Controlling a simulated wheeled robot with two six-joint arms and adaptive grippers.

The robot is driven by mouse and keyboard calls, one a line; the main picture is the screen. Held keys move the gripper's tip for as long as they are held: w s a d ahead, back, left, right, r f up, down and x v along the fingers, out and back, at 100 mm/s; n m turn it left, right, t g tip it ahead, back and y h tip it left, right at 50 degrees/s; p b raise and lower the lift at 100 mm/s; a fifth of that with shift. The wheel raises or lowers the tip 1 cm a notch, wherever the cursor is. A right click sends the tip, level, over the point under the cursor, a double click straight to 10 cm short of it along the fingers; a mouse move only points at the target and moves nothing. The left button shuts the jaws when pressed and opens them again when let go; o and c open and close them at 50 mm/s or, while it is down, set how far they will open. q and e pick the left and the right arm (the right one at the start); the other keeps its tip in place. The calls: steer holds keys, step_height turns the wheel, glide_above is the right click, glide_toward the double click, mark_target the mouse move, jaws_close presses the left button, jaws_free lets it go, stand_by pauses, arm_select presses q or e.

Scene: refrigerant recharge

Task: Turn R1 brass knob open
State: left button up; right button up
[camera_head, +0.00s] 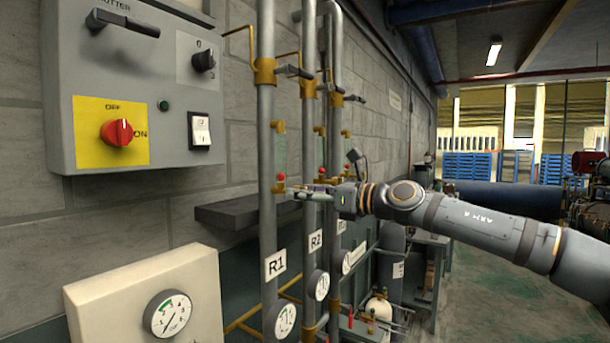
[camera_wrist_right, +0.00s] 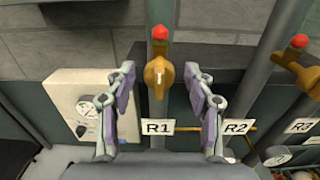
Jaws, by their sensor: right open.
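The R1 brass knob (camera_wrist_right: 158,74) sits on the R1 pipe, with a red ball just above it, in the wrist view. It looks like a narrow brass handle, long side roughly upright in that view. In the head view the brass fitting (camera_head: 278,187) is small and partly behind my gripper. My right gripper (camera_wrist_right: 160,70) is open, one finger on each side of the knob, with a visible gap on both sides. In the head view my right gripper (camera_head: 298,191) reaches in from the right to the R1 pipe (camera_head: 266,140). My left gripper is not in view.
The R2 pipe (camera_head: 309,140) and another pipe stand close to the right of R1. A second brass knob (camera_wrist_right: 297,66) is at the wrist view's right. A dark shelf (camera_head: 228,215) is behind the pipes. A grey switch box (camera_head: 120,35) and a cream gauge box (camera_head: 200,270) are left.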

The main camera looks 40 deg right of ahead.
steer(key=shift+w+a, duration=0.15)
steer(key=c, duration=1.1)
